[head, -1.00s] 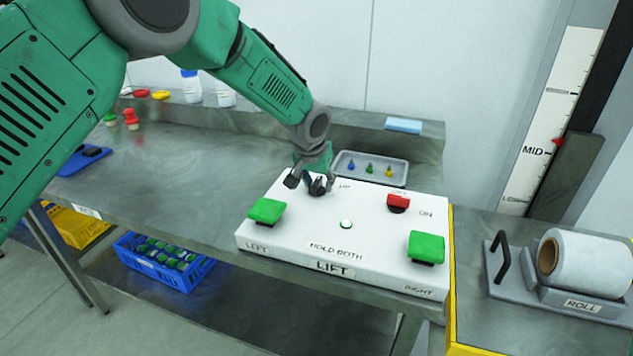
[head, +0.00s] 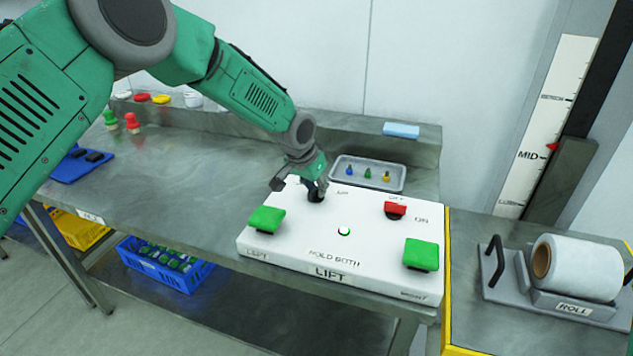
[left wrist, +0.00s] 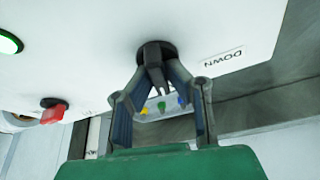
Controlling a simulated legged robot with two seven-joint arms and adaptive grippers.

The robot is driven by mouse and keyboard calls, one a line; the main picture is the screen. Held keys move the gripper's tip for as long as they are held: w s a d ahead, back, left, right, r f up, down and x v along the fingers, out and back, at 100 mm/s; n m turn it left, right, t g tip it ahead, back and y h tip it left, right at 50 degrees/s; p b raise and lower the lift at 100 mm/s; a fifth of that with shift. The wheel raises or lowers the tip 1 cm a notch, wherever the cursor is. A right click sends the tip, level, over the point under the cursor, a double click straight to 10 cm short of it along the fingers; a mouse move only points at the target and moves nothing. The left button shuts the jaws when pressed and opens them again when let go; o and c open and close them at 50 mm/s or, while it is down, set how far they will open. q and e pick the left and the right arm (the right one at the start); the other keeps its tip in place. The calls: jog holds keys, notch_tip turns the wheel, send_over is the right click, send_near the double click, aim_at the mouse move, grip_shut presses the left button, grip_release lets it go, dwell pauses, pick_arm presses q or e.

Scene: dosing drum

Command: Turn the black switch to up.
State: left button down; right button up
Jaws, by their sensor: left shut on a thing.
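The black switch (left wrist: 154,52) sits on the top of the white LIFT panel (head: 290,243). In the left wrist view its round base and handle show, with a DOWN label beside it. My left gripper (left wrist: 158,88) is shut on the switch handle, its two fingers on either side of it. In the head view the left gripper (head: 305,190) is at the panel's back left and partly hides the switch and the labels there. Which way the handle points is hard to tell. My right gripper is not in view.
The panel also has two green buttons (head: 266,219) (head: 421,254), a red switch (head: 395,210) and a small lit button (head: 344,231). A grey tray (head: 340,173) with small coloured pieces lies behind. A roll stand (head: 560,298) is at the right.

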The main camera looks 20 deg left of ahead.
pick_arm(q)
jog(key=shift+a+m+g+h+p, duration=0.2)
jog(key=shift+m+g+h+p, duration=0.15)
jog(key=shift+m, duration=0.45)
jog(key=shift+d+m+h, duration=0.25)
jog(key=shift+m, duration=0.85)
jog(key=shift+a+m+g, duration=0.1)
jog(key=shift+m+g, duration=0.25)
jog(key=shift+m, duration=0.45)
jog(key=c, duration=1.6)
grip_release()
jog(key=shift+o, duration=0.2)
